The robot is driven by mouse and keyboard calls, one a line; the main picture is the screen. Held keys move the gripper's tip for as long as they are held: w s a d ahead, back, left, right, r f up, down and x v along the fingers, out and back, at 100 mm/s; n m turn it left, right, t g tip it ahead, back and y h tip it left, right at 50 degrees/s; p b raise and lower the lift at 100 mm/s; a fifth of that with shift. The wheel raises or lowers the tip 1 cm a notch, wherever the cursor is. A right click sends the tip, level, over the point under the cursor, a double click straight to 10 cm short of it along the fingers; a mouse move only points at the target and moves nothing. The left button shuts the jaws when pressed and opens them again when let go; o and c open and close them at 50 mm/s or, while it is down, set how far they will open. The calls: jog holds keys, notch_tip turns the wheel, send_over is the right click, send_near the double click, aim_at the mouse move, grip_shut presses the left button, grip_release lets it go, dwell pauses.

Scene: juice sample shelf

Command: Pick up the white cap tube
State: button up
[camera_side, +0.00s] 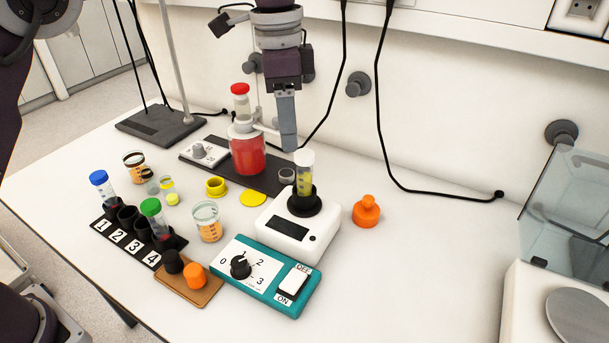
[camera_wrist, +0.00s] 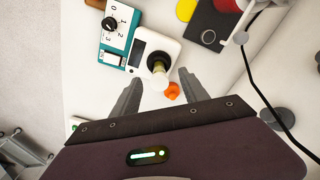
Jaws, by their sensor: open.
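The white cap tube (camera_side: 305,172) holds yellow liquid and stands upright in the black cup of a small white mixer (camera_side: 284,235). In the wrist view, the tube's white cap (camera_wrist: 160,80) is seen from above. My gripper (camera_side: 288,147) points down just above and slightly left of the cap in the side view. Its fingers hide one another there. In the wrist view, my gripper (camera_wrist: 160,76) is open, with one finger on each side of the cap and nothing held.
A red cap tube (camera_side: 241,103) is above a red-filled jar (camera_side: 248,153) behind. A teal switch box (camera_side: 265,277) stands in front of the mixer, an orange bottle (camera_side: 367,211) to its right. A numbered rack (camera_side: 137,248) holds blue- and green-capped tubes.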

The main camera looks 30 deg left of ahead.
aim_at(305, 175)
jog(key=shift+m, duration=0.8)
jog(key=d+f, duration=0.1)
jog(key=w+d+f, duration=0.1)
jog(key=f, duration=0.1)
jog(key=shift+w+d+f, duration=0.15)
jog(key=shift+d, duration=0.25)
notch_tip(305, 175, down, 7)
jog(key=shift+f, duration=0.1)
grip_shut()
